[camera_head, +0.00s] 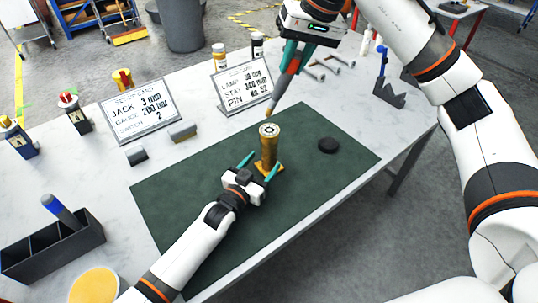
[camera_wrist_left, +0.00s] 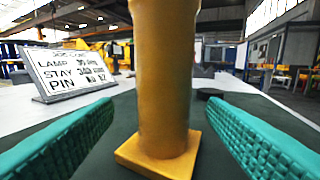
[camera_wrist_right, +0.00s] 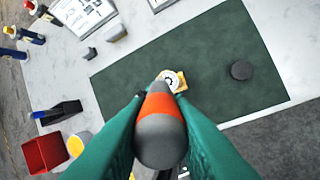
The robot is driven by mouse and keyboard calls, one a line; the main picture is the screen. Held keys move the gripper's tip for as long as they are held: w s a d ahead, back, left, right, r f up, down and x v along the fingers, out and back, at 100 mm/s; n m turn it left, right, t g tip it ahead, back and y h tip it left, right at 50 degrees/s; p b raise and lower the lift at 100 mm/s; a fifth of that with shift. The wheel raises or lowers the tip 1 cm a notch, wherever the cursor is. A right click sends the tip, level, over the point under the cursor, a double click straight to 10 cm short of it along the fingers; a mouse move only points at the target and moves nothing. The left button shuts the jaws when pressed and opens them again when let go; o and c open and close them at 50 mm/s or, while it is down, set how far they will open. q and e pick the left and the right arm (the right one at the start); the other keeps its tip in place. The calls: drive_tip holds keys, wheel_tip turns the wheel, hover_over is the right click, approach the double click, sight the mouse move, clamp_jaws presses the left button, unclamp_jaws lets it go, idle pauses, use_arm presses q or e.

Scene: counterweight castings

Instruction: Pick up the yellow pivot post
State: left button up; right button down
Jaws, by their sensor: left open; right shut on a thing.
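The yellow pivot post (camera_head: 268,147) stands upright on its square base on the dark green mat (camera_head: 180,197). A pale round fitting shows on its top, also seen in the right wrist view (camera_wrist_right: 171,78). My left gripper (camera_head: 262,163) is open and low at the post, with one teal finger on each side. In the left wrist view the post (camera_wrist_left: 160,75) stands between the spread fingers, with gaps on both sides. My right gripper (camera_head: 297,58) is shut on a grey tool with an orange band (camera_wrist_right: 160,105), held tip-down above and behind the post.
A black round disc (camera_head: 328,145) lies on the mat right of the post. Two sign boards (camera_head: 140,110) (camera_head: 243,87) and small grey blocks (camera_head: 183,131) stand behind and left. A dark divided bin (camera_head: 50,245) is at the left. The mat's front is mostly clear.

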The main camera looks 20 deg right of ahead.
sight(265, 161)
use_arm(q)
drive_tip(key=b+x, duration=0.2)
drive_tip(key=x, duration=0.2)
drive_tip(key=shift+s+d, duration=0.1)
use_arm(e)
drive_tip(key=f, duration=0.3)
drive_tip(key=shift+w+d, duration=0.15)
drive_tip(key=shift+w, duration=0.05)
use_arm(q)
drive_tip(key=shift+r, duration=0.1)
use_arm(e)
drive_tip(key=shift+s+r, duration=0.1)
use_arm(q)
drive_tip(key=shift+s, duration=0.1)
drive_tip(key=shift+c, duration=0.7)
use_arm(e)
drive_tip(key=shift+s, duration=0.1)
use_arm(q)
drive_tip(key=c, duration=1.2)
drive_tip(key=shift+r, duration=0.1)
clamp_jaws()
use_arm(e)
drive_tip(key=shift+r, duration=0.1)
